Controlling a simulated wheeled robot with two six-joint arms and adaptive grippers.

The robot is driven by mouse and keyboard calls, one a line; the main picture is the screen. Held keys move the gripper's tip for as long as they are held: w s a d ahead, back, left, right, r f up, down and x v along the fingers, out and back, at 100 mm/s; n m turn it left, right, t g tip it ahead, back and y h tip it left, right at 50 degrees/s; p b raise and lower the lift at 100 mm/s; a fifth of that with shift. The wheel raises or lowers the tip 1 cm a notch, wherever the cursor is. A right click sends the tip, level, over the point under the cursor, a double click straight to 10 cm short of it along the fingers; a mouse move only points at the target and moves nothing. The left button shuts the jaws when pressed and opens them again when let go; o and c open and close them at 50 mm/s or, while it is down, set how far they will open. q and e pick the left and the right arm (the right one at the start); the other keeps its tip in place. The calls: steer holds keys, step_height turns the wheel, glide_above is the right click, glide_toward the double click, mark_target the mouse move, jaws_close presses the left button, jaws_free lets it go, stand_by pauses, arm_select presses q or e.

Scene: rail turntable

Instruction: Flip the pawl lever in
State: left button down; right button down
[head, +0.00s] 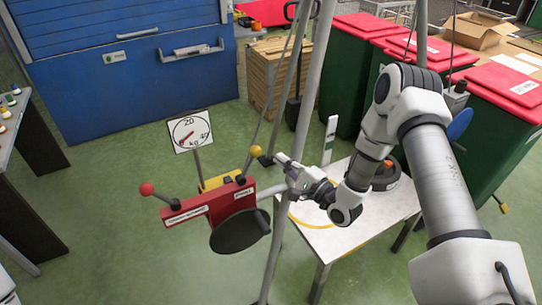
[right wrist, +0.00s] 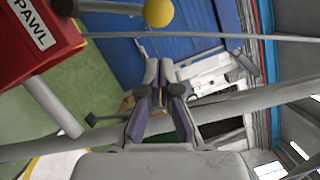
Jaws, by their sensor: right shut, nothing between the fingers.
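The pawl lever ends in a yellow ball (head: 255,151) above the right end of a red winch housing (head: 215,206) in the head view. The ball also shows at the top of the right wrist view (right wrist: 159,13), near a PAWL label (right wrist: 30,22) on the red housing. My right gripper (head: 279,158) is shut and empty, just right of the ball and pointing toward it. In the right wrist view the closed fingertips (right wrist: 159,68) lie below the ball, with a gap between. The lever's lower part is partly hidden. My left gripper is not in view.
A red-knobbed lever (head: 146,189) sticks out left of the housing, and a black disc (head: 240,231) hangs at its front. Grey poles (head: 318,90) rise beside my gripper. A dial (head: 190,131) stands behind. A white table (head: 345,232) lies right.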

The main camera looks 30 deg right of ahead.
mark_target(248, 164)
steer(key=a, duration=0.1)
steer(key=w+a+r, duration=0.1)
steer(key=a, duration=0.1)
steer(key=shift+w+r+p, duration=0.1)
steer(key=shift+w+p, duration=0.1)
steer(key=shift+p, duration=0.15)
